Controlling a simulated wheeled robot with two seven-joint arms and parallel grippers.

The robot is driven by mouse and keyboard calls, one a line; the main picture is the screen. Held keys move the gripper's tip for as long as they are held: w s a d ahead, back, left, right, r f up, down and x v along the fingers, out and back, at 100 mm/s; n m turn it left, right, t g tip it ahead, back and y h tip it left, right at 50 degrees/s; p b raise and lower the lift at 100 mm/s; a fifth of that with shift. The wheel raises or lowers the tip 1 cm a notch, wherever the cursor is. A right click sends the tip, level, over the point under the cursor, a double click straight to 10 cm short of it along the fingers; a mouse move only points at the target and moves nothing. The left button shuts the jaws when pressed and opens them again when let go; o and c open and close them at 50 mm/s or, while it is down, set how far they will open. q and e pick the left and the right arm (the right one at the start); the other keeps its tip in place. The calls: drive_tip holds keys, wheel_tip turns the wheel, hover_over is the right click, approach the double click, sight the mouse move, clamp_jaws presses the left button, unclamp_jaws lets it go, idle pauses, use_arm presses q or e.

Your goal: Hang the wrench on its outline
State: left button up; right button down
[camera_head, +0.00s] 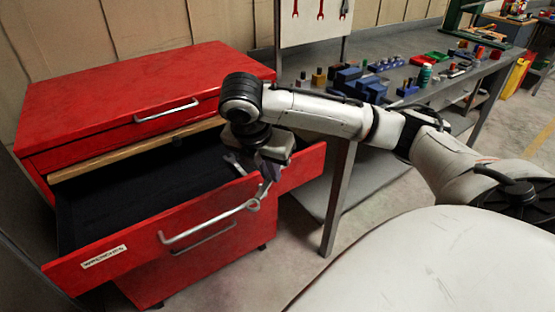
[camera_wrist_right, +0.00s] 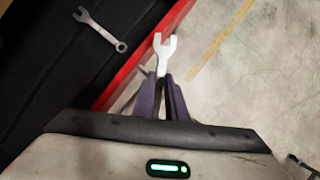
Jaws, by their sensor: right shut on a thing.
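My right gripper (camera_head: 268,176) is shut on a wrench, over the front right of the open red drawer (camera_head: 150,235). In the wrist view the held silver wrench (camera_wrist_right: 164,52) sticks out from between the dark fingers (camera_wrist_right: 164,92), open jaw foremost, beside the red drawer edge. A second wrench (camera_wrist_right: 100,32) lies on the drawer's black floor in the wrist view. The white board (camera_head: 316,28) behind shows red tool-shaped outlines (camera_head: 321,9), cut off by the picture's top edge. My left gripper is out of view.
The red cabinet (camera_head: 150,85) stands at the left with its drawer pulled out. The grey workbench (camera_head: 440,92) behind my right arm carries blue blocks (camera_head: 385,64), a green bottle (camera_head: 424,76) and several small items. Bare concrete floor lies between the drawer and bench.

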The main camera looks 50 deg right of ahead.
sight(255, 209)
drive_tip(key=shift+s+a+r+m+g, duration=0.1)
drive_tip(key=shift+a+m+g, duration=0.05)
drive_tip(key=shift+a+m, duration=0.3)
drive_tip(key=shift+s+a+r+m+g, duration=0.15)
drive_tip(key=shift+a+m, duration=0.15)
drive_tip(key=shift+m, duration=0.15)
drive_tip(key=a+m+g, duration=0.1)
drive_tip(key=a+m, duration=0.1)
drive_tip(key=m, duration=0.1)
drive_tip(key=s+a+m+g, duration=0.1)
drive_tip(key=a+m, duration=0.2)
drive_tip(key=s+a+m+g, duration=0.1)
drive_tip(key=a+m, duration=0.2)
drive_tip(key=shift+s+r+g+y, duration=0.1)
drive_tip(key=shift+s+g+y, duration=0.1)
drive_tip(key=shift+g+y, duration=0.1)
drive_tip(key=s+a+m+g+y, duration=0.1)
drive_tip(key=s+a+m+y, duration=0.1)
drive_tip(key=a+m, duration=0.6)
drive_tip(key=m+y, duration=0.1)
drive_tip(key=m, duration=0.1)
drive_tip(key=shift+s+a+r+m+g+y, duration=0.3)
drive_tip(key=shift+s, duration=0.1)
drive_tip(key=shift+d, duration=0.2)
